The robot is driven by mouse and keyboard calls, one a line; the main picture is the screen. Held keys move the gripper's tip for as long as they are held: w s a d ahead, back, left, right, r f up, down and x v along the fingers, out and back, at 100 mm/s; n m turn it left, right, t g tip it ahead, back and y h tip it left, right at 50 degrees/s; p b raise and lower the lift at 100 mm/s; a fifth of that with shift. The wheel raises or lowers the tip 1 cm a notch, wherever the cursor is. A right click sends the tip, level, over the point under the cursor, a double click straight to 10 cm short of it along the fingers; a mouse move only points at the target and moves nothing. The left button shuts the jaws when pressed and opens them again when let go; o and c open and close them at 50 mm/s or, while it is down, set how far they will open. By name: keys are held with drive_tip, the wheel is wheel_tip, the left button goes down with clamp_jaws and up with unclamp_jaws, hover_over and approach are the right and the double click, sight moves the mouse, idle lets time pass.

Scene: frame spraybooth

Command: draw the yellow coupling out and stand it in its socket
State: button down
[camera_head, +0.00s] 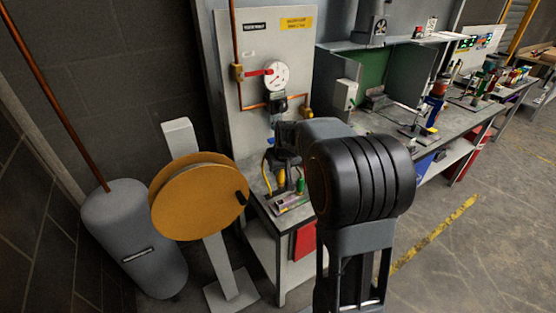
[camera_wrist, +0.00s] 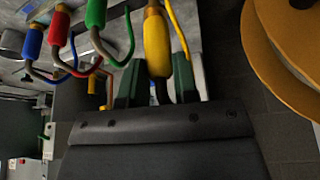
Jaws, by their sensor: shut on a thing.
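The yellow coupling (camera_wrist: 157,42) is between the two green fingers of my gripper (camera_wrist: 158,78) in the wrist view, with a yellow hose beside it. My gripper is shut on it. In the head view my gripper (camera_head: 282,165) is over the small bench by the gauge panel, partly hidden by my own arm, and the yellow coupling (camera_head: 281,178) shows small below it. Blue (camera_wrist: 33,42), red (camera_wrist: 60,27) and green (camera_wrist: 96,12) couplings stand in a row to the left in the wrist view. I cannot make out which socket belongs to the yellow one.
A yellow hose reel (camera_head: 195,198) on a stand and a grey tank (camera_head: 133,240) are left of the bench. The panel behind carries a white gauge (camera_head: 276,76) and copper pipes. A red box (camera_head: 304,241) hangs at the bench's side. Open floor lies right.

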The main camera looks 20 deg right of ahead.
sight(282, 183)
drive_tip(key=shift+w+a, duration=0.1)
drive_tip(key=shift+d+f+b, duration=0.3)
drive_tip(key=shift+f+b, duration=0.4)
drive_tip(key=shift+f, duration=0.25)
drive_tip(key=shift+f+b, duration=2.1)
drive_tip(key=shift+f, duration=0.75)
drive_tip(key=shift+f+b, duration=0.55)
drive_tip(key=shift+f, duration=0.1)
drive_tip(key=c, duration=0.8)
unclamp_jaws()
drive_tip(key=shift+r, duration=0.1)
drive_tip(key=v, duration=1.4)
drive_tip(key=s+a+f, duration=0.4)
drive_tip(key=s+a, duration=0.1)
drive_tip(key=s, duration=0.3)
drive_tip(key=s+a+f, duration=0.4)
drive_tip(key=s, duration=0.5)
drive_tip(key=shift+a+f+n+g+b, duration=0.2)
drive_tip(key=shift+a+n+g+b, duration=0.1)
drive_tip(key=shift+a+n+g, duration=0.1)
